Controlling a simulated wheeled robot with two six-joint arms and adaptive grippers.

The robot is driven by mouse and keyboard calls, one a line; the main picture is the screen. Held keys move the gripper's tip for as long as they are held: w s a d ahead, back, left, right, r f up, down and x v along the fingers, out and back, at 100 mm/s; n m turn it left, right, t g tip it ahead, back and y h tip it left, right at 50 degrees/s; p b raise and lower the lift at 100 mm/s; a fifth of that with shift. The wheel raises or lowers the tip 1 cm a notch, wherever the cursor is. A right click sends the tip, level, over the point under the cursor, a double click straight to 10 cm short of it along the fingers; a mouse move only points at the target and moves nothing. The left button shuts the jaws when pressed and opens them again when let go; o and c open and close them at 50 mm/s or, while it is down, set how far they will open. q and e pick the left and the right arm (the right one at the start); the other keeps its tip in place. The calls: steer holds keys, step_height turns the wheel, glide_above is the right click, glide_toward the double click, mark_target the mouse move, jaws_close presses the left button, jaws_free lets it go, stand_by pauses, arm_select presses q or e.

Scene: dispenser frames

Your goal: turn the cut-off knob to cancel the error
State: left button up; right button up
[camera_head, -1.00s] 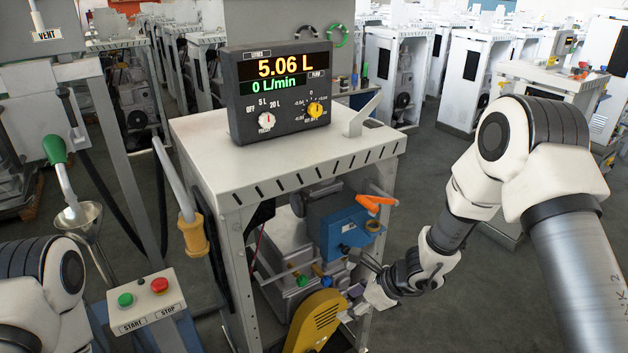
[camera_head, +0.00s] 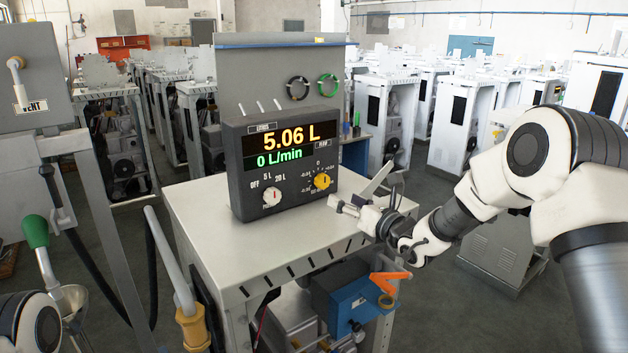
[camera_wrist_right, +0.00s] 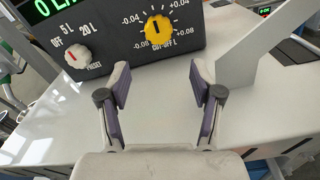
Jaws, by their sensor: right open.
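The yellow cut-off knob (camera_head: 322,181) is on the front of the dark display box (camera_head: 250,185), at its lower right. In the right wrist view the knob (camera_wrist_right: 158,28) sits ahead of my fingers, with marks from -0.08 to +0.08 around it; its dark pointer line is near upright. The display reads 5.06 L and 0 L/min. My right gripper (camera_head: 345,204) is open and empty, to the right of the knob and apart from it. In the wrist view the right gripper (camera_wrist_right: 168,86) has both fingers spread. My left gripper is out of view.
A white preset knob (camera_head: 272,197) with a red pointer is left of the cut-off knob. The box stands on a white cabinet top (camera_head: 205,215). A grey upright plate (camera_wrist_right: 245,50) rises close to the right finger.

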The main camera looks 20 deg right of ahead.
mark_target(325, 186)
steer(key=shift+w+a+r, duration=0.15)
steer(key=shift+w+r, duration=0.05)
steer(key=shift+w, duration=0.5)
steer(key=w+p, duration=0.1)
steer(key=w+a+r+p, duration=0.1)
steer(key=p, duration=0.1)
steer(key=shift+w+r, duration=0.1)
steer(key=shift+r, duration=0.1)
steer(key=x, duration=0.2)
steer(key=f+p+x, duration=0.1)
steer(key=x, duration=0.1)
steer(key=shift+w+f, duration=0.1)
steer(key=shift+w, duration=0.05)
steer(key=shift+s, duration=0.3)
steer(key=shift+c, duration=1.3)
steer(key=shift+s+d+r, duration=0.1)
steer(key=shift+s+r, duration=0.05)
steer(key=shift+r, duration=0.15)
steer(key=c, duration=0.5)
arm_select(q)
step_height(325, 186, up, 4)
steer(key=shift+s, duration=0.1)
arm_select(e)
steer(key=c, duration=0.4)
